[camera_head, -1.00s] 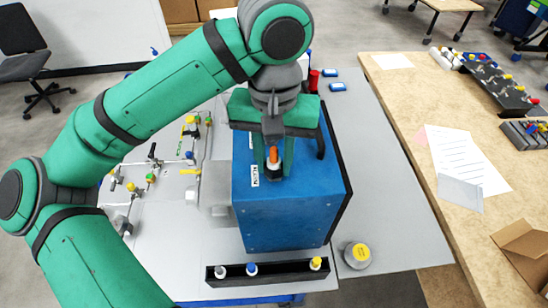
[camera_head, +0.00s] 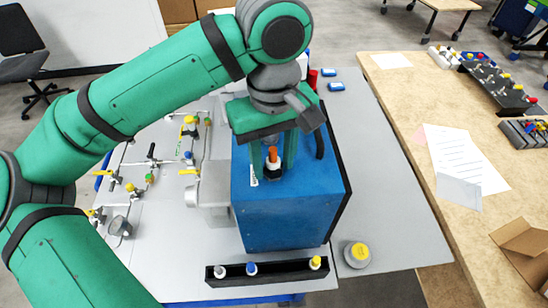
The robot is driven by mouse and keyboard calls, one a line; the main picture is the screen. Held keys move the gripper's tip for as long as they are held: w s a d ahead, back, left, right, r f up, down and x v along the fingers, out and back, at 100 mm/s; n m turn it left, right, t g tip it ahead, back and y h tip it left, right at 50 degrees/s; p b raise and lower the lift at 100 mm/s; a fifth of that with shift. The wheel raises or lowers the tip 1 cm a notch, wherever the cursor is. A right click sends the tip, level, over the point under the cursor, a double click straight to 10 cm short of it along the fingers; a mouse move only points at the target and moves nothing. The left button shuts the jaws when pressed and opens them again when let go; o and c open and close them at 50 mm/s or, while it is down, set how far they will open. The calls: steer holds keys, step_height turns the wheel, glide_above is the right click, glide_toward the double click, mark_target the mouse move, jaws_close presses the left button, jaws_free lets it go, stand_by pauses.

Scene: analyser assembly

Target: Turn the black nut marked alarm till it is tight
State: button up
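The blue analyser box (camera_head: 285,222) stands on the grey bench. On its top is a small black fitting (camera_head: 274,168) with an orange tip (camera_head: 273,154) and a pale band; I take it as the alarm nut. My gripper (camera_head: 273,163) points down over the box, with one green finger on each side of the fitting. The fingers look close to its sides, but I cannot tell whether they touch it.
A black rack (camera_head: 285,274) with white, blue and yellow-topped caps lies in front of the box. A yellow-topped grey cap (camera_head: 357,254) stands to its right. Pipes and valves (camera_head: 150,165) fill the bench's left.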

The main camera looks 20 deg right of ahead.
steer(key=n, duration=0.4)
steer(key=shift+n, duration=0.4)
steer(key=n, duration=0.4)
steer(key=shift+n, duration=0.3)
steer(key=n, duration=0.4)
steer(key=shift+n, duration=0.4)
steer(key=n, duration=0.3)
steer(key=shift+d+n, duration=0.1)
steer(key=shift+n, duration=0.2)
